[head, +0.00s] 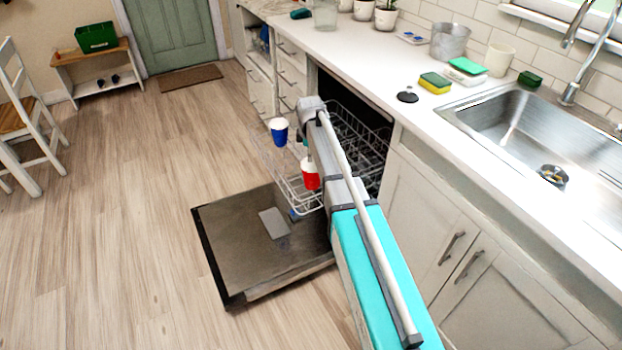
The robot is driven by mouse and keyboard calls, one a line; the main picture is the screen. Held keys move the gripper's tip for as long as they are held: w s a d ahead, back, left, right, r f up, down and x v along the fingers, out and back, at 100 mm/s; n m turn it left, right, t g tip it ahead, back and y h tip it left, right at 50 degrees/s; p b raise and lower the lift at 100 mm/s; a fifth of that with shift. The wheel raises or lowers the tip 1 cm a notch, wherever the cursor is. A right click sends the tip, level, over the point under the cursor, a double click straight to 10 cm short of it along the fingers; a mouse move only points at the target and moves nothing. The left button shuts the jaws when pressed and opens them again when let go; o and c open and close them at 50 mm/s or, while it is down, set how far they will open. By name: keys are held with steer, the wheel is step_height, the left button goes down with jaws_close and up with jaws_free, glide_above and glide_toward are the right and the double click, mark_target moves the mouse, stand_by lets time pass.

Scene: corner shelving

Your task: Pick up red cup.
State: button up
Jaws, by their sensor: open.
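The red cup (310,181) has a white upper part. It stands in the pulled-out dishwasher rack (285,185), beside my arm, near the rack's front right part. My gripper (307,143) is at the far end of my arm, above the red cup and apart from it as far as I can see. Its fingers are small and partly hidden by my wrist. It is open and holds nothing that I can see.
The open dishwasher door (250,238) lies low under the rack. The white counter (375,65) with the steel sink (530,125) runs along the right. A chair (25,140) and a small shelf (95,65) stand at the left. The wooden floor (130,200) between is clear.

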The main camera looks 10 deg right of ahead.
steer(key=shift+f, duration=0.1)
steer(key=b, duration=0.9)
glide_above(310, 180)
step_height(310, 180, down, 8)
steer(key=shift+s+f, duration=0.2)
steer(key=shift+s, duration=0.15)
steer(key=shift+f, duration=0.15)
steer(key=shift+w+f+b, duration=0.2)
steer(key=shift+f+b, duration=1)
steer(key=shift+w+f+b, duration=0.15)
steer(key=shift+f+b, duration=1.05)
jaws_close()
